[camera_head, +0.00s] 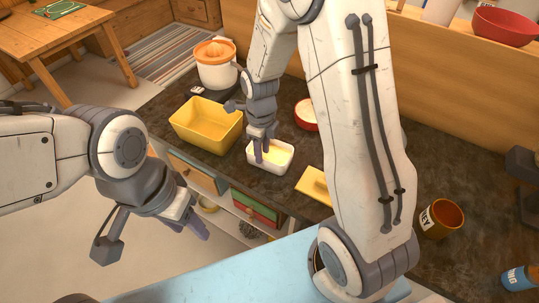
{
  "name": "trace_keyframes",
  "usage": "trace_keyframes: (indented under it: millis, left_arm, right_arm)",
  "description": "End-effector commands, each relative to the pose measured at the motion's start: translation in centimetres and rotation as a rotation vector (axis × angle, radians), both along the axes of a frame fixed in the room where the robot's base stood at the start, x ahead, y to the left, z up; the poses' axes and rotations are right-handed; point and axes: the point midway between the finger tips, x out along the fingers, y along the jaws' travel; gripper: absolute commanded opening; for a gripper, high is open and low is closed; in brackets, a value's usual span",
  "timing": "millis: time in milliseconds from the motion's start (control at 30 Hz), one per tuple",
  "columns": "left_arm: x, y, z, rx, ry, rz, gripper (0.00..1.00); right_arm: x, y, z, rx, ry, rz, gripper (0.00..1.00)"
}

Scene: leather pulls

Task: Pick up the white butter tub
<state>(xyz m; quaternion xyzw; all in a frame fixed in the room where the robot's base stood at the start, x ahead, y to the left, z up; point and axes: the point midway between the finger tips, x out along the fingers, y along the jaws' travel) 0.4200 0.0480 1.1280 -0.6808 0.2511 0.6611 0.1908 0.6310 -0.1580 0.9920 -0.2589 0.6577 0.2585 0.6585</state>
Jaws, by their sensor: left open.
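The white butter tub (283,166) stands on the dark counter near its front edge, with pale yellow butter inside. My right gripper (264,154) points down over the tub, its fingertips at the butter or the tub's wall. I cannot tell whether its fingers touch the tub or how far apart they are. My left gripper (196,224) is open and empty, off the counter's front at the left, well away from the tub.
A yellow rectangular bin (190,125) stands left of the tub, with a juicer (215,70) behind it. A yellow flat piece (313,184) lies to the right. A red-rimmed bowl (306,114) stands behind. A honey jar (440,219) is further right.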

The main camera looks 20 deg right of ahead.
Motion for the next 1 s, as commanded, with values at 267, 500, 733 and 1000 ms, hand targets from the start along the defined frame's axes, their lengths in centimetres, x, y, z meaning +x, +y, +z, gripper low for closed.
trace_keyframes:
  millis: [267,500,733,1000]
  left_arm:
    - [0.0,0.0,1.0,0.000,0.000,0.001,0.50]
    - [0.0,0.0,1.0,0.000,0.000,0.001,0.50]
    - [0.0,0.0,1.0,0.000,0.000,0.001,0.50]
    - [0.0,0.0,1.0,0.000,0.000,0.001,0.50]
  right_arm:
    - [-0.4,-0.3,-3.5,-0.001,0.004,-0.001,0.39]
    - [-0.3,-0.3,-3.8,-0.001,0.000,-0.001,0.39]
    - [-0.3,-0.3,-3.8,-0.001,0.000,-0.001,0.00]
    - [-0.3,-0.2,-3.8,-0.001,0.000,0.000,0.00]
